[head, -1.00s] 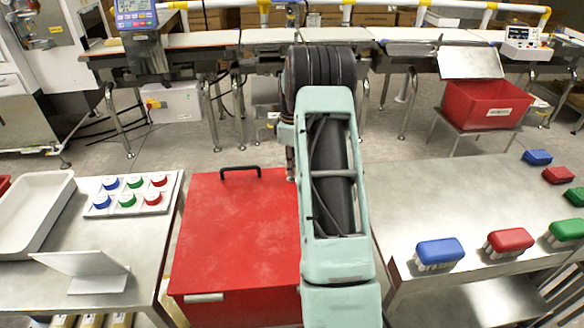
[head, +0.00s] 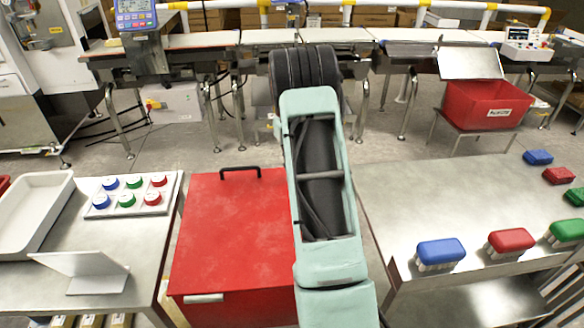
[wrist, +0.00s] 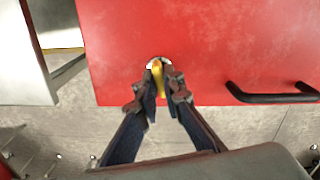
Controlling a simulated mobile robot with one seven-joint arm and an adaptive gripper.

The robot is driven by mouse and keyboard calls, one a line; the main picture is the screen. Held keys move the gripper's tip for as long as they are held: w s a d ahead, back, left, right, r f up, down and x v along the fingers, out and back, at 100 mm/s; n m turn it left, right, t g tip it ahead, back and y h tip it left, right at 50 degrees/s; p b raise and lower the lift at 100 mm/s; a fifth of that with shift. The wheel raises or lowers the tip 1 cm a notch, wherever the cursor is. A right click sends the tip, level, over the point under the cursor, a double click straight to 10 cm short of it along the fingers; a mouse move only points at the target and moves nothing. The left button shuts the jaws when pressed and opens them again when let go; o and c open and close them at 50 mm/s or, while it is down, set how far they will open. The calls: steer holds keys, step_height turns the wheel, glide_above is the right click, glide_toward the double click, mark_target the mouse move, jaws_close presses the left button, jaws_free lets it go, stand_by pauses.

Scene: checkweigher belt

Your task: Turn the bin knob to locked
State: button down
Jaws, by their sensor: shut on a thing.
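The red bin (head: 232,235) stands between two metal tables in the head view, with its black handle (head: 240,172) at the far edge. In the wrist view the red lid (wrist: 215,40) fills the top, with the handle (wrist: 272,95) at right. A yellow knob (wrist: 157,74) on a round white plate sits near the lid's edge. My gripper (wrist: 159,84) is shut with one finger on each side of the knob. The fingers cover part of the knob and plate, so I cannot read any mark there. My arm hides gripper and knob in the head view.
The left table holds a white tray (head: 32,215), a rack of coloured caps (head: 130,195) and a bent white stand (head: 85,270). The right table (head: 420,190) carries coloured brushes.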

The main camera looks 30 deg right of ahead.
steer(key=shift+m, duration=1.6)
steer(key=c, duration=2.1)
jaws_free()
steer(key=shift+r, duration=0.1)
step_height(320, 180, up, 12)
steer(key=shift+f, duration=0.1)
